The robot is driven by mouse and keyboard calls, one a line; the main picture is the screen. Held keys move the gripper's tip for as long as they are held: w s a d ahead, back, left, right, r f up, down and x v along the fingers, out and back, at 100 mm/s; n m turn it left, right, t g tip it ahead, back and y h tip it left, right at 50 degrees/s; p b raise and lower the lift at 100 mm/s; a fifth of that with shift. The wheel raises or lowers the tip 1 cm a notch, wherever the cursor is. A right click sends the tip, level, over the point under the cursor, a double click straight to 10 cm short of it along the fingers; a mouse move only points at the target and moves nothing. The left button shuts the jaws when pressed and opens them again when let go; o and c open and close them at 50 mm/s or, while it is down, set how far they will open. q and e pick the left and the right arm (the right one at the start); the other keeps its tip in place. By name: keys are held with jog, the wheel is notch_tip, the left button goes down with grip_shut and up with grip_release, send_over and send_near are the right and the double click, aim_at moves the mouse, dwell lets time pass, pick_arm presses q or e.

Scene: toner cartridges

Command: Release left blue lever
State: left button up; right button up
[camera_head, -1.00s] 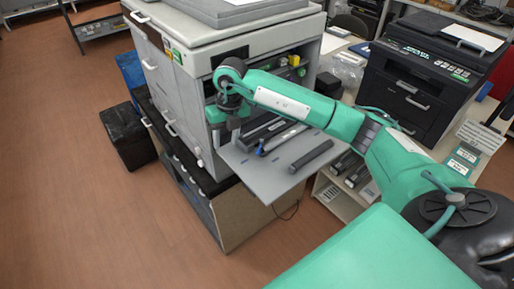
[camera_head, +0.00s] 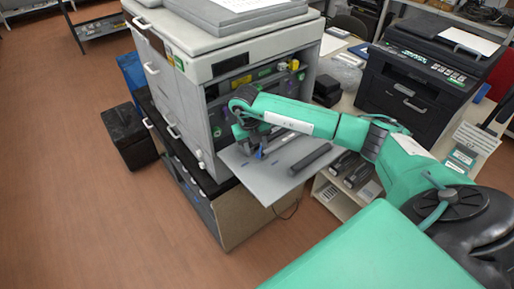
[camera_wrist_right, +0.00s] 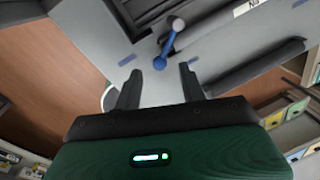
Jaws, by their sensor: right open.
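The blue lever (camera_wrist_right: 168,46) is a short blue rod with a rounded end, between and just beyond my right fingertips in the right wrist view. In the head view only a small blue bit of it (camera_head: 259,154) shows beside my gripper. My right gripper (camera_wrist_right: 160,72) is open, one finger on each side of the lever's line, with no visible contact. In the head view my right gripper (camera_head: 252,142) is low over the grey open door panel (camera_head: 262,184) of the large printer (camera_head: 195,100). My left gripper is not in view.
A dark toner cartridge (camera_head: 310,158) lies on the panel to the right. The printer's open bay with coloured parts (camera_head: 265,73) is behind my arm. A black printer (camera_head: 425,70) stands on the right-hand table. Floor at left is free, besides a black bin (camera_head: 130,134).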

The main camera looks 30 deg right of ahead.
aim_at(260, 152)
jog(key=shift+d+f, duration=0.2)
jog(key=shift+f, duration=1.25)
jog(key=shift+c, duration=0.4)
grip_shut()
jog(key=shift+w+a+m+b, duration=0.25)
jog(key=shift+m+b, duration=0.15)
jog(key=shift+m, duration=0.3)
jog(key=shift+w+a+r+m+b, duration=0.1)
jog(key=shift+w+m+b, duration=0.25)
jog(key=shift+m, duration=0.45)
jog(key=shift+r, duration=0.1)
jog(key=shift+c, duration=1.1)
grip_release()
jog(key=o, duration=0.3)
